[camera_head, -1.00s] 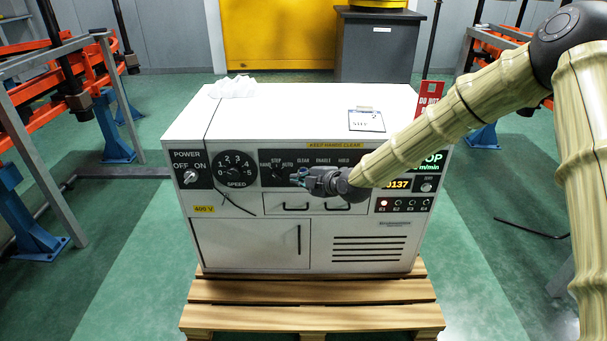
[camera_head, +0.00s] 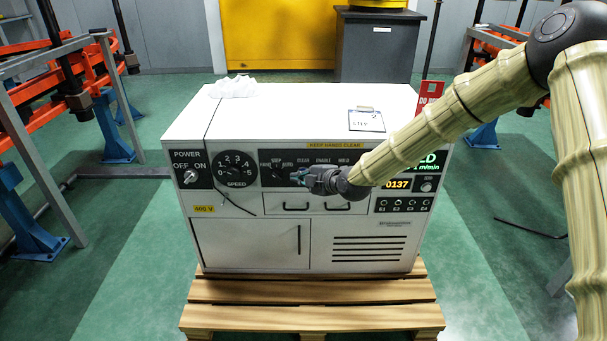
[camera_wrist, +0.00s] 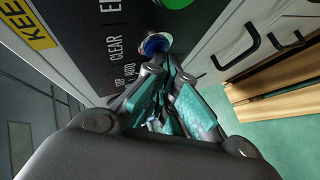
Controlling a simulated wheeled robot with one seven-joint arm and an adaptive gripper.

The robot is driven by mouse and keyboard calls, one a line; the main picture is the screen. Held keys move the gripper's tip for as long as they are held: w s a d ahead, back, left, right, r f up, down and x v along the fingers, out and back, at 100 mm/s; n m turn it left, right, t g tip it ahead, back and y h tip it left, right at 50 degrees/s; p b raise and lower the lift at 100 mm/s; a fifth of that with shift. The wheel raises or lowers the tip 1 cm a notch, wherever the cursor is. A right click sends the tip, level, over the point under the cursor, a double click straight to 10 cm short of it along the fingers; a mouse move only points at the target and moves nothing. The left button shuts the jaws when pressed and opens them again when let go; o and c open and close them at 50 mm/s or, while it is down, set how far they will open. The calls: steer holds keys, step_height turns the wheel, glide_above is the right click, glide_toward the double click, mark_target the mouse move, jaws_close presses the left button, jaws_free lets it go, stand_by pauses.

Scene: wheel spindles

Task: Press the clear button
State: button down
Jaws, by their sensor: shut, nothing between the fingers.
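The clear button is a blue round button in a pale ring (camera_wrist: 155,43) beside the word CLEAR in the wrist view. In the head view it is hidden behind my gripper (camera_head: 297,177). My gripper, with teal finger pads, is shut and empty in front of the control panel (camera_head: 236,182). In the wrist view its fingertips (camera_wrist: 160,70) are right at the button's edge; I cannot tell whether they touch it. The display (camera_head: 430,163) is partly hidden by my arm and shows green letters ending in "ED".
A green button (camera_wrist: 178,3) is next to the blue one, at the ENABLE label. The power switch (camera_head: 190,176) and speed dial (camera_head: 236,168) are left on the white cabinet (camera_head: 270,115). Drawer handles (camera_head: 296,207) are below. The cabinet stands on a wooden pallet (camera_head: 310,315).

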steer(key=shift+s, duration=0.1)
stand_by(0.3)
steer(key=shift+s, duration=0.65)
steer(key=s+p, duration=0.1)
steer(key=s, duration=0.4)
stand_by(0.4)
steer(key=shift+f, duration=0.1)
stand_by(0.4)
